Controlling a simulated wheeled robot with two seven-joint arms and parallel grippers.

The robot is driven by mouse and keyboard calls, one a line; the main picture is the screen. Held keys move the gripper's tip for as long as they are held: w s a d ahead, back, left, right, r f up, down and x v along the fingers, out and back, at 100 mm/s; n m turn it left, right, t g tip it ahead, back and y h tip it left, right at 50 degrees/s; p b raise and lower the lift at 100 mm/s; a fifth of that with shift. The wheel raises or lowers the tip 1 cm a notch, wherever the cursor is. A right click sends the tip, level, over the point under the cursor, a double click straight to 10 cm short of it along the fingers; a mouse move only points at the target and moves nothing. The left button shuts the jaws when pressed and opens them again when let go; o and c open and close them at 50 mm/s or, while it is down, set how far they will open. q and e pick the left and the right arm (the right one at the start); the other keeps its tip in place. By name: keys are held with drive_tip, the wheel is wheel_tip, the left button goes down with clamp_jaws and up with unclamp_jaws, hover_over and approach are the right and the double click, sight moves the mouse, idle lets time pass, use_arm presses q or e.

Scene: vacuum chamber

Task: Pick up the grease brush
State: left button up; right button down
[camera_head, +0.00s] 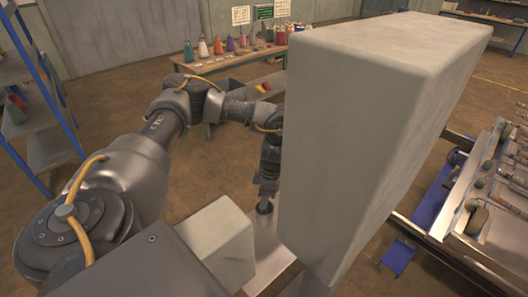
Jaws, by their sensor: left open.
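I cannot make out the grease brush for certain; the small tools in view are too small or partly hidden. My left arm reaches in from the left, and my left gripper (265,205) points down just left of a big pale grey block. The gripper is open, and I see nothing held in it. It is above or beside a light flat surface (268,245); I cannot tell if they touch. The block may hide part of the gripper. My right gripper is not in view.
The tall pale grey block (345,150) fills the middle and hides much behind it. A smaller pale block (225,243) is at the lower middle. On the right, a metal tray (452,222) holds several tools. A wooden table (225,64) with bottles stands behind; blue shelves (45,150) stand left.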

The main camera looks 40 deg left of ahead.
use_arm(q)
drive_tip(key=shift+f, duration=0.15)
clamp_jaws()
idle(0.4)
